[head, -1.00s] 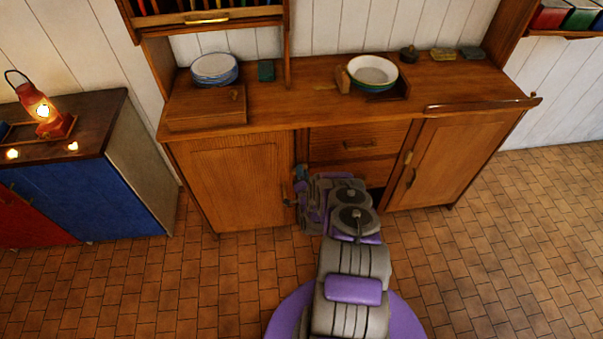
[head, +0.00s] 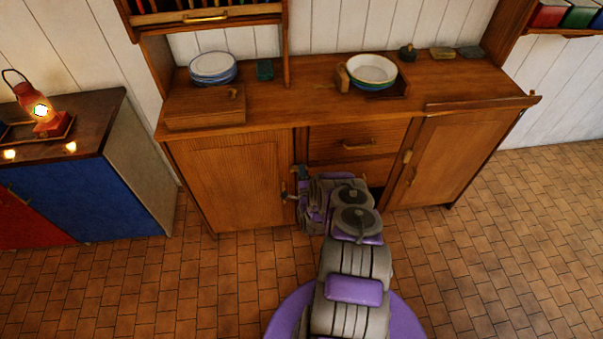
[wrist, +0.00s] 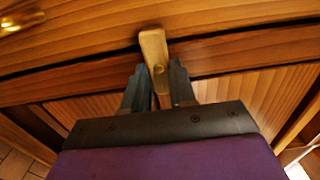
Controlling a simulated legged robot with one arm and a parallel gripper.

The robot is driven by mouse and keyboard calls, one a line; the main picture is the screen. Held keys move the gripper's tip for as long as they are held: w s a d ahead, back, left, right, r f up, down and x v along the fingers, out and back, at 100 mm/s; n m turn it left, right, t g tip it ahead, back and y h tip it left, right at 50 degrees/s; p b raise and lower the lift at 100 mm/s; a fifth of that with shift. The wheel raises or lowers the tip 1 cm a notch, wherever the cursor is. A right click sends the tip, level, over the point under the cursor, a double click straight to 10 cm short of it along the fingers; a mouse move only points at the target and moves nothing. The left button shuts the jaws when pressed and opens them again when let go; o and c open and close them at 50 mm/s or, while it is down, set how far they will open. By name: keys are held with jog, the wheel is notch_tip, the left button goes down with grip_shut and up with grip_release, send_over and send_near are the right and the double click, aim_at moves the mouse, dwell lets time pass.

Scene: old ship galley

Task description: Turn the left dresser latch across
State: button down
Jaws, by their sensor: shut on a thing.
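The wooden dresser (head: 225,128) stands ahead, with a closed left door (head: 228,180). The left latch (wrist: 154,58) is a small pale wooden bar with a pin through it. In the wrist view it sits between the fingertips of my gripper (wrist: 155,88), which is shut on it. The bar's upper part crosses a dark seam in the wood. In the head view my gripper (head: 294,184) is at the right edge of the left door, and the latch is hidden there by the fingers and wrist.
The right door (head: 455,160) has its own latch (head: 407,157). Drawers (head: 355,143) lie between the doors. Plates (head: 213,67) and bowls (head: 371,71) stand on the top. A blue and red cabinet (head: 90,200) with a lit lantern (head: 40,108) is at left. The tiled floor is clear.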

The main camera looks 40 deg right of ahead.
jog(key=shift+s+d+f, duration=0.1)
jog(key=shift+s+d, duration=0.1)
jog(key=shift+d, duration=0.05)
jog(key=c, duration=0.9)
grip_release()
jog(key=shift+d+f, duration=0.1)
jog(key=shift+w, duration=0.1)
jog(key=shift+a, duration=0.2)
